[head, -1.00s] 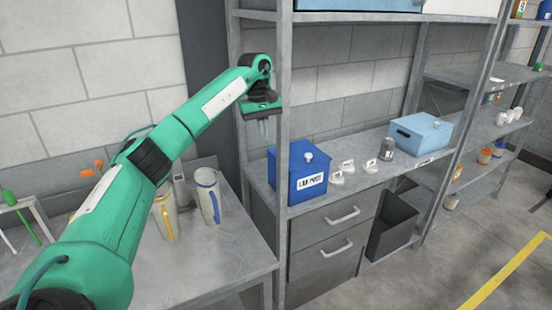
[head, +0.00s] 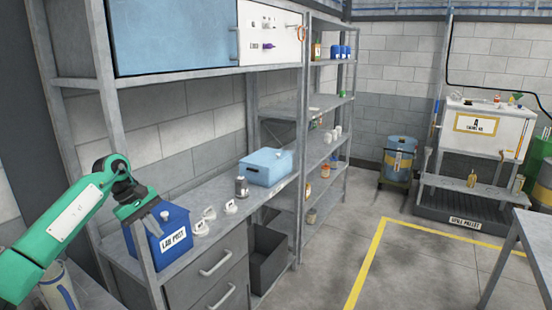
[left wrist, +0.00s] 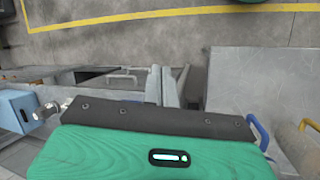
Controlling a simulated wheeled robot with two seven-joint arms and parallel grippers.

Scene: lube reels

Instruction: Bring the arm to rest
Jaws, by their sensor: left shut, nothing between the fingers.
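My green left arm comes in from the left in the head view. Its dark left gripper (head: 142,220) points down, in line with the front post of the shelf and the blue LAB POST box (head: 172,242). I cannot tell the exact gap to them. In the left wrist view the two grey fingers (left wrist: 168,86) are together with nothing between them, seen over the floor and a metal table edge. My right gripper is not in view.
A metal shelf (head: 205,205) holds small white items (head: 207,214), a grey jar (head: 241,186) and a light blue bin (head: 268,167). A jug (head: 57,287) stands at lower left. Yellow-lined floor (head: 400,262) lies open at right, before the spill pallet (head: 465,215).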

